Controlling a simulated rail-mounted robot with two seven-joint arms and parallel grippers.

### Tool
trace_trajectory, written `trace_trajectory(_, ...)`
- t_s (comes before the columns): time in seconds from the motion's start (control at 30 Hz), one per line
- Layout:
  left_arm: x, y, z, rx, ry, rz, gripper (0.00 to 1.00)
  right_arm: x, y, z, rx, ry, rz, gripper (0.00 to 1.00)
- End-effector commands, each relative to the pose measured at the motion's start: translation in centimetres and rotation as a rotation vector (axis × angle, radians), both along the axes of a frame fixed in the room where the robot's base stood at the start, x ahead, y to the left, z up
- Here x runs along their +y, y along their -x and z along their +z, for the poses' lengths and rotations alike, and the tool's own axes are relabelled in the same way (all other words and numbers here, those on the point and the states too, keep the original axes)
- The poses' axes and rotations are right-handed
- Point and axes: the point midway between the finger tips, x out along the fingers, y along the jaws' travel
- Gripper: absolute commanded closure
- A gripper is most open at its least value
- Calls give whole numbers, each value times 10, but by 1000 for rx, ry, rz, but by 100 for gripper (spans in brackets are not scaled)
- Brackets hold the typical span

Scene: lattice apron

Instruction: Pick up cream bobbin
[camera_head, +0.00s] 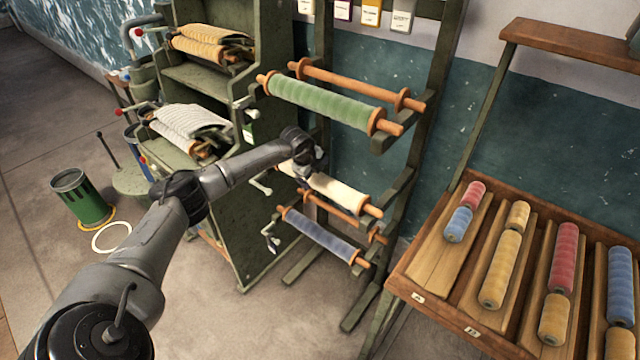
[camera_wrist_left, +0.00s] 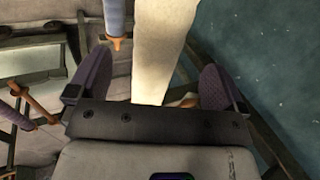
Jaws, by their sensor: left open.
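The cream bobbin (camera_head: 338,191) rests on the rack with wooden ends, between a green bobbin (camera_head: 325,102) above and a grey-blue bobbin (camera_head: 320,236) below. My left gripper (camera_head: 311,177) is at the cream bobbin's left part and hides some of it. In the left wrist view my left gripper (camera_wrist_left: 156,80) is open, with one dark finger pad on each side of the cream bobbin (camera_wrist_left: 158,45). The pads look apart from it. The right gripper is not in view.
A green cabinet (camera_head: 215,215) with trays of yarn stands left of the rack. A sloped wooden rack (camera_head: 440,305) with several coloured bobbins stands at the right. A green bin (camera_head: 82,197) is on the floor at the left. Rack posts stand close around the gripper.

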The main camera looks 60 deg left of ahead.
Motion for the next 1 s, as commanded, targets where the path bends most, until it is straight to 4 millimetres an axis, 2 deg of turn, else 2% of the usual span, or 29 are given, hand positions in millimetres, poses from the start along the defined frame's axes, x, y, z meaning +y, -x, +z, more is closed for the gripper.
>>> trace_trajectory(0.27, 1, -6, -15, -1, 0, -1, 3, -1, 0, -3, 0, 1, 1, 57)
trace_trajectory(0.63, 6, -23, -55, -1, 2, -1, 3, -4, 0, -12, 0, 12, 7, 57)
trace_trajectory(1.0, 7, -25, -60, -1, 1, -3, 3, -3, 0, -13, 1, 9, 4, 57)
